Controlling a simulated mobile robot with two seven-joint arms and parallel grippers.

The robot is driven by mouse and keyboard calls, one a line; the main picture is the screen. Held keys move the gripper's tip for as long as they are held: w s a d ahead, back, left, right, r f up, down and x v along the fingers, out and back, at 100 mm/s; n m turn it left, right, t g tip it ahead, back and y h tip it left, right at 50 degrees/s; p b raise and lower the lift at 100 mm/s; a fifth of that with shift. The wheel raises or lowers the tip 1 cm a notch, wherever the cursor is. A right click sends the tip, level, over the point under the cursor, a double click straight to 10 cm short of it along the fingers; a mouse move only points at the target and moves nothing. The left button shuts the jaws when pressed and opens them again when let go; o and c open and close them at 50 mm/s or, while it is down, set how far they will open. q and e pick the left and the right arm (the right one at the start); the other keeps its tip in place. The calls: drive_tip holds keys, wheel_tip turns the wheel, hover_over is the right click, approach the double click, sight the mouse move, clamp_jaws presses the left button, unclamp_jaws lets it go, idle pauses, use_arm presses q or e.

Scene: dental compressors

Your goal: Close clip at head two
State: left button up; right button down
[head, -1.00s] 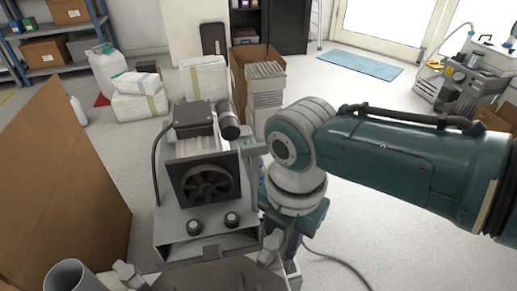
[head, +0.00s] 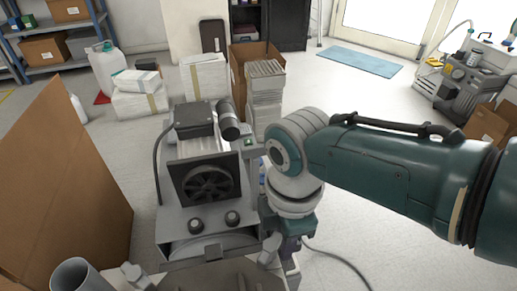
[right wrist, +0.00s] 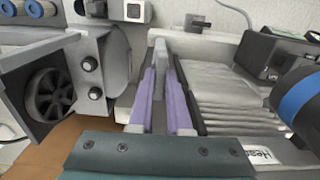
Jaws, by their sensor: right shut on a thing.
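The compressor (head: 200,222) is a grey unit with a black fan, two dark knobs and a black box on top. In the right wrist view its fan (right wrist: 50,95) is at the left. My right gripper (right wrist: 160,88) has purple finger pads shut on a narrow grey upright piece, seemingly the clip (right wrist: 158,58), beside a ribbed grey block. A label partly reading "Hea" (right wrist: 266,156) lies right of the fingers; its number is hidden. In the head view the right gripper (head: 289,248) is at the compressor's right side, its fingertips mostly hidden. My left gripper is out of view.
A tall brown panel (head: 65,180) stands left of the compressor. White boxes (head: 140,103) and an open carton (head: 238,78) are behind it. A dark cable (head: 340,262) runs on the floor at the right. Another machine (head: 470,82) stands far right.

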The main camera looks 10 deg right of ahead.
idle(0.5)
drive_tip(key=c, duration=0.9)
unclamp_jaws()
drive_tip(key=shift+o, duration=0.2)
drive_tip(key=shift+r, duration=0.1)
wheel_tip(320, 180, up, 9)
drive_tip(key=p, duration=0.6)
drive_tip(key=shift+f+p, duration=0.2)
drive_tip(key=shift+p, duration=0.1)
drive_tip(key=shift+r, duration=0.6)
drive_tip(key=shift+r+p, duration=0.1)
drive_tip(key=shift+p, duration=0.25)
